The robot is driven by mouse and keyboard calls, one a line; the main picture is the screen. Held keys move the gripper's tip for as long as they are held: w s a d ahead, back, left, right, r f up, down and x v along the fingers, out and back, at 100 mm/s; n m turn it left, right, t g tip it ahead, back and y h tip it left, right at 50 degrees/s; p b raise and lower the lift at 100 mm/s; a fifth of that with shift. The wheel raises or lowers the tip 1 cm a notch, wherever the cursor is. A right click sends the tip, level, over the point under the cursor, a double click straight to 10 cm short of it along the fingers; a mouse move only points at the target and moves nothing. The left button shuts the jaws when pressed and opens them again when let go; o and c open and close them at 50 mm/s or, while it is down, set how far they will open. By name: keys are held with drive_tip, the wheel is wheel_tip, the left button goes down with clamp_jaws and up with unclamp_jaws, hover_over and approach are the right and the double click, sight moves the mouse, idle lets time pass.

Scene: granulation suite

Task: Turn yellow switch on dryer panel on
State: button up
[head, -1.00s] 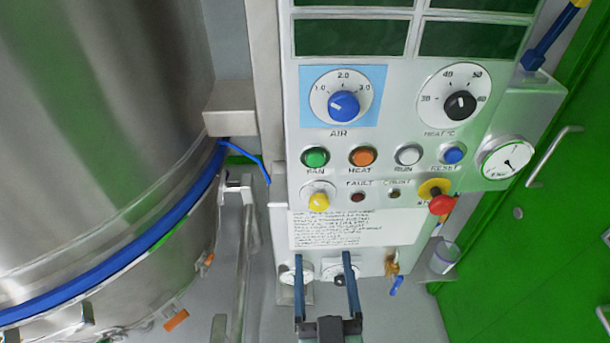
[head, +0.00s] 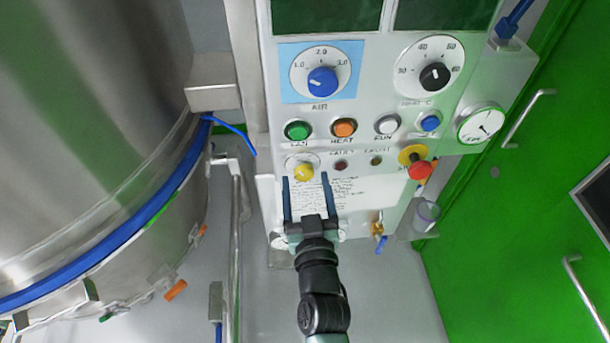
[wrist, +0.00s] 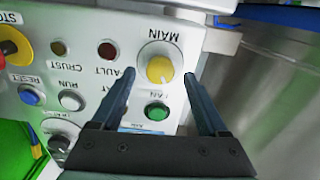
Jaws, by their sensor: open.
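The dryer panel (head: 370,110) is a pale upright control board. The yellow switch (head: 304,172) sits on a round pale plate at its lower left, below the green FAN button. In the wrist view the yellow switch (wrist: 160,69) appears under the label MAIN, upside down. My gripper (head: 305,178) is open, with its two fingers pointing up the panel on either side of the switch in the picture. In the wrist view the fingertips (wrist: 160,74) flank the switch left and right. Nothing is between the fingers' inner faces in contact; I cannot tell the remaining depth gap.
Near the switch are the green FAN button (head: 298,130), the orange HEAT button (head: 344,128) and a red stop button (head: 419,170) on a yellow plate. A steel vessel (head: 90,130) stands left. A green door (head: 520,210) is at right.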

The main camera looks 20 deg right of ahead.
drive_tip(key=shift+x, duration=0.9)
clamp_jaws()
